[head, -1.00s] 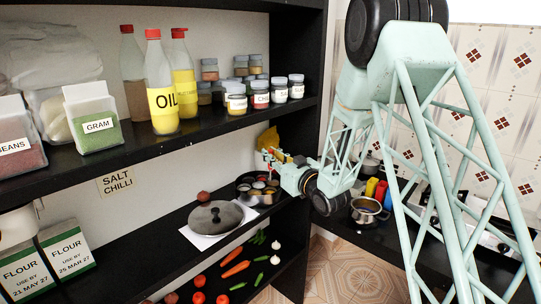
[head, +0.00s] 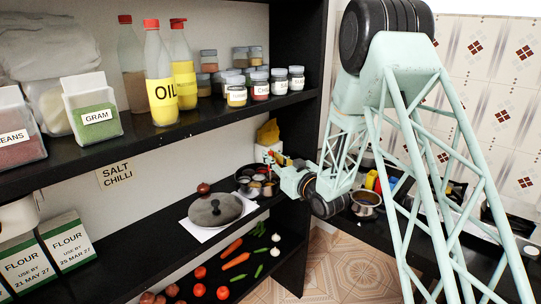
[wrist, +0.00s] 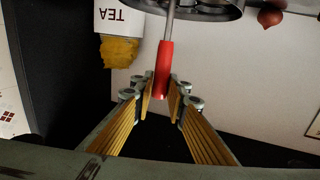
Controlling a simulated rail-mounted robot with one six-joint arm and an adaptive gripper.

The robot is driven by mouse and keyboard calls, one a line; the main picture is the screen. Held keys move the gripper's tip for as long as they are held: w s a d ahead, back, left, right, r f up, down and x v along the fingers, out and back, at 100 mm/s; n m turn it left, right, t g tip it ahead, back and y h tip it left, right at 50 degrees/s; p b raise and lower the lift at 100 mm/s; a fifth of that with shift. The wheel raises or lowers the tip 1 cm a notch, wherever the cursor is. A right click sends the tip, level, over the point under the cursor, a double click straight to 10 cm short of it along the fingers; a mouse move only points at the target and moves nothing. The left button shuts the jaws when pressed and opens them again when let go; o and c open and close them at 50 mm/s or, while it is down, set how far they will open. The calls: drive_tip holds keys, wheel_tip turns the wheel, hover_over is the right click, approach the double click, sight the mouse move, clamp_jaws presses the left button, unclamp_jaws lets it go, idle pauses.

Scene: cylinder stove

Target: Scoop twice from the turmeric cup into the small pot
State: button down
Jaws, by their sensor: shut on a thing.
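My gripper (head: 278,164) is at the right end of the middle shelf, beside a round metal spice tin (head: 248,194) holding several small cups. I cannot tell which cup holds turmeric. In the wrist view my gripper (wrist: 161,92) is shut on the red handle of a metal-stemmed spoon (wrist: 163,67). The stem runs toward the spice tin (wrist: 205,13) at the top edge; the spoon's bowl is out of view. A small metal pot (head: 366,206) stands on the counter to the right, partly behind my arm.
A dark lid (head: 215,210) lies on a white sheet left of the tin. A tea box (wrist: 118,17) with a yellow packet stands near the tin. The shelf above holds an oil bottle (head: 161,90) and several jars. A black upright stands between shelf and counter.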

sight(271, 169)
drive_tip(key=shift+f+b, duration=1.95)
drive_tip(key=shift+f, duration=0.25)
drive_tip(key=shift+r, duration=3.55)
